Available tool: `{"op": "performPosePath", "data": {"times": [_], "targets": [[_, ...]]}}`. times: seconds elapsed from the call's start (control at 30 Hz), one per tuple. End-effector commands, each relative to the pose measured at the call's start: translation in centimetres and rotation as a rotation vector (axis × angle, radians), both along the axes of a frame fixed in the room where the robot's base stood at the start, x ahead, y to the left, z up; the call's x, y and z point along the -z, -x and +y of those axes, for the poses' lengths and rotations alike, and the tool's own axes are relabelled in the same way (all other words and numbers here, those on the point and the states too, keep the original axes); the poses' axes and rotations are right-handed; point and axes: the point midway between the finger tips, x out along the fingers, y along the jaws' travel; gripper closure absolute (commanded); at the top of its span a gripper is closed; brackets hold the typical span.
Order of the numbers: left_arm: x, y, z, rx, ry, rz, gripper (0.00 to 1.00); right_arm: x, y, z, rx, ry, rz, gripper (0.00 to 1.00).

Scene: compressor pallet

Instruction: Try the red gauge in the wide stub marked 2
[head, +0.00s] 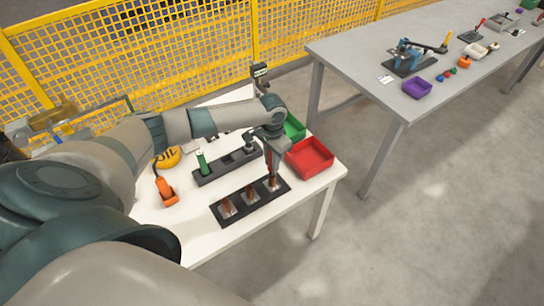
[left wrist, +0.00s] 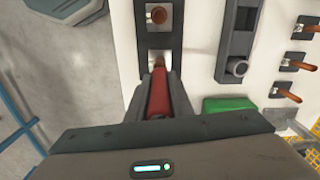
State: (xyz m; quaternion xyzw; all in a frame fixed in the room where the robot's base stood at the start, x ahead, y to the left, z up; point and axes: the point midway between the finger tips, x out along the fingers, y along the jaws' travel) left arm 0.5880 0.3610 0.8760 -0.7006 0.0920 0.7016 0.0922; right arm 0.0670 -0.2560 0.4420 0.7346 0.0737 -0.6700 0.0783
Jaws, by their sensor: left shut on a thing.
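My left gripper (head: 268,136) is shut on the red gauge (head: 270,162), which points down over the right end of the black stub strip (head: 239,215). In the left wrist view the red gauge (left wrist: 158,94) sits between the fingers, its tip at a copper stub (left wrist: 158,60). I cannot tell whether it touches or fits over that stub. Two other copper stubs, the middle one (head: 250,195) and the left one (head: 227,207), stand clear on the strip. The number marks are too small to read. My right gripper is not in view.
A dark rack (head: 227,169) behind the strip holds a green gauge (head: 201,162). A red bin (head: 311,157) and a green bin (head: 294,126) stand at the right. An orange tool (head: 165,189) lies left. The white table's (head: 190,238) front is clear.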

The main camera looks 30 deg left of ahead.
Motion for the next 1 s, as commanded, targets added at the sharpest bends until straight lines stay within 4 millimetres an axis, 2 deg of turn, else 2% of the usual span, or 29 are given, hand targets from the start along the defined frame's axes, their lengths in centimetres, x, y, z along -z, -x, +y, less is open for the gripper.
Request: {"op": "performPosePath", "data": {"times": [0.6, 1.0], "targets": [[0.97, -0.03, -0.06, 0.000, 0.001, -0.001, 1.00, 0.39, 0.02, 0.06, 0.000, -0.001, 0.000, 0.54], [0.88, -0.04, -0.03, 0.000, 0.000, -0.001, 1.00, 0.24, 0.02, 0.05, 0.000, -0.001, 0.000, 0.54]]}}
